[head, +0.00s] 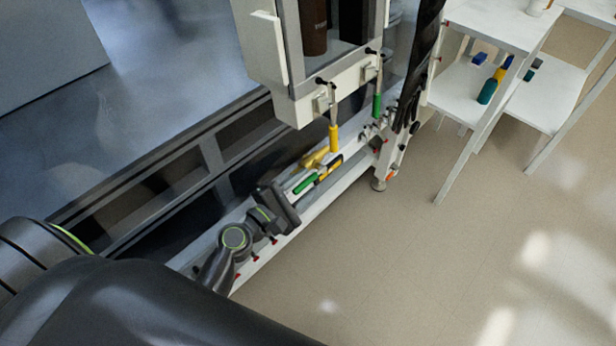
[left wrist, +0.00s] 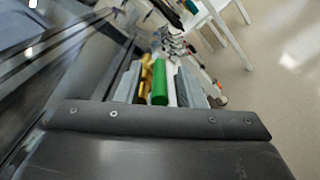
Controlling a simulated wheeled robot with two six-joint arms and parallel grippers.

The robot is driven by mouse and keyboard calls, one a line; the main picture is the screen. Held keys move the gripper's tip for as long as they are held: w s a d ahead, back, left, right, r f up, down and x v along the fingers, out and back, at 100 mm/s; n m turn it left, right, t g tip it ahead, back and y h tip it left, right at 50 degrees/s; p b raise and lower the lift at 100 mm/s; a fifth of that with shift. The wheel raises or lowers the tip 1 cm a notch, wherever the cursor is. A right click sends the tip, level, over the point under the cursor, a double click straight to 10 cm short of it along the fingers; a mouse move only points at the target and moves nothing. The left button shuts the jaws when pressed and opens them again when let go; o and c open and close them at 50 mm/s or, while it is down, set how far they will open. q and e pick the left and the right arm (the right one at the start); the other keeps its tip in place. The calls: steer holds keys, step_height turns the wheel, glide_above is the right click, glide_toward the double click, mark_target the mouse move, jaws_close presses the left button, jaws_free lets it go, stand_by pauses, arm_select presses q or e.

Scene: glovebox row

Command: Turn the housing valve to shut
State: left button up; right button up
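A green lever handle (head: 306,183) lies low along the white rail below the cabinet; which handle is the housing valve I cannot tell. A yellow handle (head: 315,158) lies beside it. My left gripper (head: 314,176) reaches along the rail from the lower left, near these handles. In the left wrist view the green handle (left wrist: 159,83) shows between its two grey fingers, with the yellow handle (left wrist: 146,78) just left of it. The fingers stand apart, with a gap on the green handle's right side. Contact cannot be made out. My right gripper is not in view.
Upright yellow (head: 334,138) and green (head: 377,105) handles hang under the white cabinet (head: 300,104). A black hose-like bundle (head: 416,65) runs down its right side. White tables (head: 460,90) with small bottles stand at upper right. The floor (head: 430,270) at lower right is clear.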

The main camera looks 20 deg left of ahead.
arm_select(q)
steer(key=shift+x, duration=0.85)
steer(key=shift+c, duration=0.2)
jaws_close()
